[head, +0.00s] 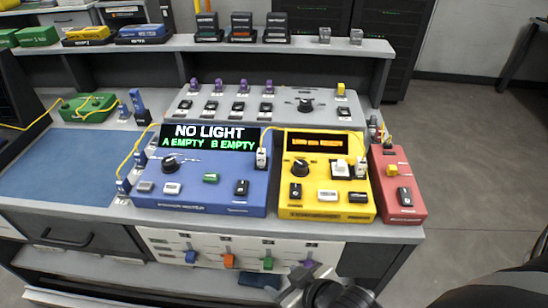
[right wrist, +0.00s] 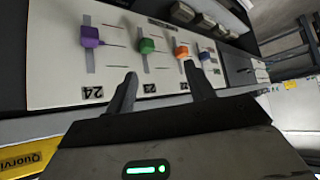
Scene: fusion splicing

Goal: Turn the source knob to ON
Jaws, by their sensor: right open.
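A yellow box (head: 326,208) stands on the bench with a lit orange text display and a black round knob (head: 300,167) at its upper left. A blue box (head: 215,200) beside it shows "NO LIGHT, A EMPTY, B EMPTY" and has its own black knob (head: 170,163). The labels around the knobs are too small to read. My right gripper (head: 303,280) is low in front of the bench edge, apart from both boxes. In the right wrist view its two fingers (right wrist: 160,84) are spread and empty, before the slider panel. My left gripper is not in view.
A white panel (head: 215,243) with blue, orange, green and purple sliders is on the bench front. A red box (head: 396,190) stands right of the yellow one. A grey box (head: 266,108) with switches is behind. Yellow cables run to the blue and yellow boxes.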

